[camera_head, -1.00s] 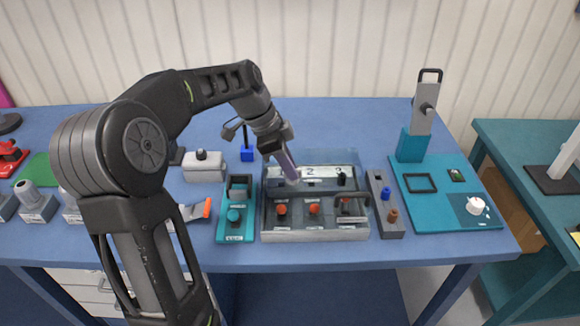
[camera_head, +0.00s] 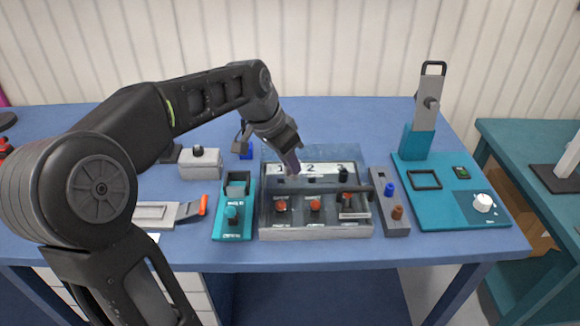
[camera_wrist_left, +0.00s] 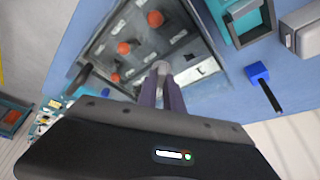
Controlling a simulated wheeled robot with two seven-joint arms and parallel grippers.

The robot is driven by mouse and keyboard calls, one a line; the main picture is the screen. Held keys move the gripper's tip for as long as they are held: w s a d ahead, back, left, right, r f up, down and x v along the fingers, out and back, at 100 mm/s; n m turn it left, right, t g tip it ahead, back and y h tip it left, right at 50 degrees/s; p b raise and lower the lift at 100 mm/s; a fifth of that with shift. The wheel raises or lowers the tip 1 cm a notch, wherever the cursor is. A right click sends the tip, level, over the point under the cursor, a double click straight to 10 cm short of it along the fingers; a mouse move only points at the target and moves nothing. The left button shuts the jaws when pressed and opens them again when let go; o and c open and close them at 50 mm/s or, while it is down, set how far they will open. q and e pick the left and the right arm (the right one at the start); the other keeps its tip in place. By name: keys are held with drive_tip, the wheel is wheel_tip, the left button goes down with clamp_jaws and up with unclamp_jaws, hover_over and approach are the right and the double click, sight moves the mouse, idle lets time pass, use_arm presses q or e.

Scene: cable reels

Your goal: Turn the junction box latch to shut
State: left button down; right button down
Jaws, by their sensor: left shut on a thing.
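A grey box (camera_head: 278,234) with compartments marked 1, 2 and 3 stands at the middle of the blue table; it also shows in the left wrist view (camera_wrist_left: 205,45). Red knobs sit in its front row, one in the wrist view (camera_wrist_left: 155,18). I cannot tell for sure which part is the latch. My left gripper (camera_head: 294,168) points down at the box's back row. In the wrist view its fingers (camera_wrist_left: 162,88) are close together on a small grey piece (camera_wrist_left: 161,68), largely hidden between the tips. My right gripper is not in view.
A teal unit (camera_head: 234,222) stands just left of the box, a grey strip with blue and brown pegs (camera_head: 396,228) just right. A teal board (camera_head: 440,212) with an upright post is farther right. A blue block (camera_head: 246,152) stands behind left. The table's front strip is clear.

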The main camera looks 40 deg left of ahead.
use_arm(q)
drive_tip(key=n+y+b, duration=0.1)
drive_tip(key=n, duration=0.1)
drive_tip(key=n+y+b, duration=0.1)
drive_tip(key=n, duration=0.2)
drive_tip(key=shift+d+f+n, duration=0.15)
drive_tip(key=shift+d+n, duration=0.05)
drive_tip(key=shift+n, duration=0.1)
drive_tip(key=n+y+b, duration=0.1)
drive_tip(key=n, duration=0.1)
drive_tip(key=n+b, duration=0.1)
drive_tip(key=n, duration=0.2)
drive_tip(key=shift+d+g+y, duration=0.1)
drive_tip(key=shift+g+y, duration=0.3)
drive_tip(key=c, duration=1.5)
unclamp_jaws()
drive_tip(key=v, duration=0.8)
drive_tip(key=shift+w, duration=0.1)
